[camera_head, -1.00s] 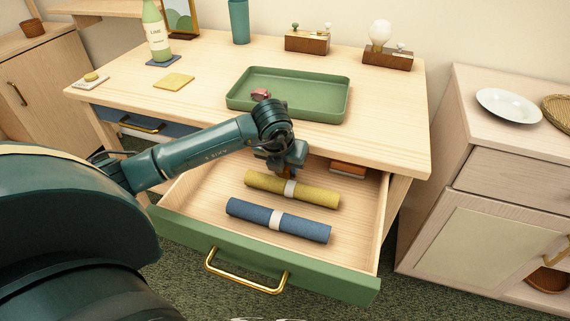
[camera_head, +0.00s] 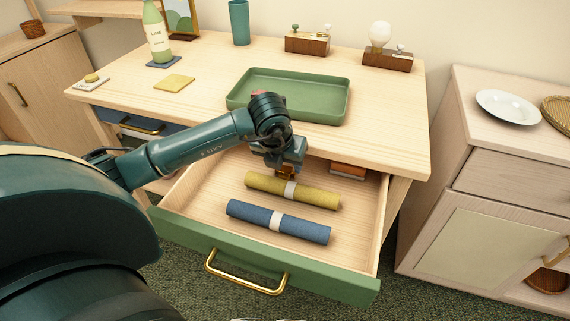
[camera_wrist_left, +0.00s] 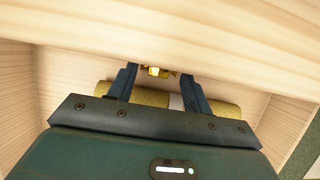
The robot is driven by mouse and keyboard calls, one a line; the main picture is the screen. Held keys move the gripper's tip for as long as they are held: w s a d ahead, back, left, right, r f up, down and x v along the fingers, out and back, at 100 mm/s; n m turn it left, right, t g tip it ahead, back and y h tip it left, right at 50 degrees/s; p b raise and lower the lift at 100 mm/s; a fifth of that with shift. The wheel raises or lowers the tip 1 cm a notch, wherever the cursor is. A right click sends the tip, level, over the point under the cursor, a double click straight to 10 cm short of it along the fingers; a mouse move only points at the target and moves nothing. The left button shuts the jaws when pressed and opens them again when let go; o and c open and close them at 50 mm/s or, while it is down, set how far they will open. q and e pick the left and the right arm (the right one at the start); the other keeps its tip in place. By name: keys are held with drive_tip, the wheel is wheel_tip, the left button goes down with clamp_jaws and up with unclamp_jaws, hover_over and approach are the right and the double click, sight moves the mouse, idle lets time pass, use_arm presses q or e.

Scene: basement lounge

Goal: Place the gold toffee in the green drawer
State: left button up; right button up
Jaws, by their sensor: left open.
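The green drawer (camera_head: 330,273) is pulled out below the desk top, showing its wooden inside. My left gripper (camera_head: 286,174) is inside it, pointing down behind the yellow roll (camera_head: 318,197). In the left wrist view its fingers (camera_wrist_left: 160,76) are spread apart. The gold toffee (camera_wrist_left: 157,71) shows between the fingertips there, with a gap on each side. In the head view a small golden-brown patch (camera_head: 288,171) of it shows under the gripper, mostly hidden. I cannot tell whether it rests on the drawer floor. My right gripper is out of view.
A blue roll (camera_head: 250,213) lies in front of the yellow one. An orange-brown block (camera_head: 348,169) sits at the drawer's back right. The desk top (camera_head: 400,140) overhangs the drawer's rear. A green tray (camera_head: 325,108) stands on it, with a reddish item mostly hidden by my arm.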

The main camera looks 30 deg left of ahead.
use_arm(q)
drive_tip(key=v, duration=0.9)
drive_tip(key=shift+s+r+p, duration=0.25)
drive_tip(key=shift+r+p, duration=0.05)
drive_tip(key=shift+p, duration=0.15)
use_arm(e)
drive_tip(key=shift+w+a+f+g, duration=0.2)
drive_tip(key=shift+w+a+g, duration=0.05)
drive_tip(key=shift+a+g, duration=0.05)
